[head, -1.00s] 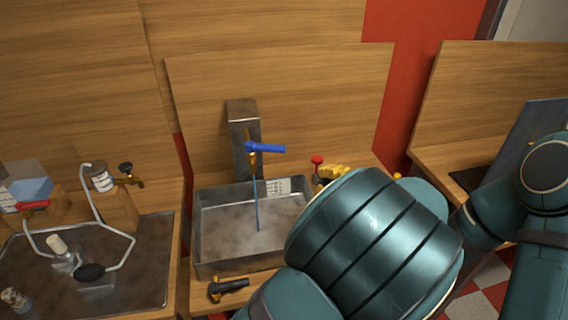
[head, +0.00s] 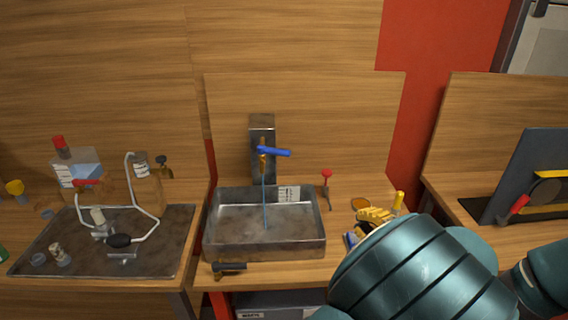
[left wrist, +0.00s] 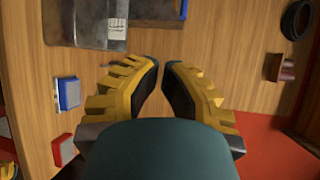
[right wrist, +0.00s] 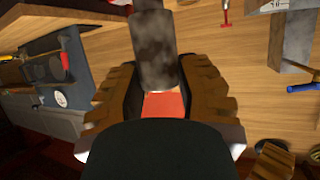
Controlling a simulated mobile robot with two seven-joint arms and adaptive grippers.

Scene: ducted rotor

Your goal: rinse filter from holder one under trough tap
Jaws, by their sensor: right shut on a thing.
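The steel trough (head: 265,240) stands on the wooden counter, below a tap with a blue lever (head: 274,151). A thin blue stream (head: 264,200) runs from the tap into the trough. In the right wrist view my right gripper (right wrist: 158,85) is shut on a mottled grey cylinder (right wrist: 153,45), which looks like the filter. My left gripper (left wrist: 164,66) is empty, with a narrow gap between its pads, over the counter beside the trough (left wrist: 88,25). It shows as yellow fingers (head: 375,216) right of the trough in the head view. My arm hides the right gripper there.
A red-topped post (head: 327,185) stands right of the trough. A black-handled fitting (head: 229,268) is in front of the trough. A tray with tubing (head: 165,262) lies left; a tool board (head: 510,180) stands right.

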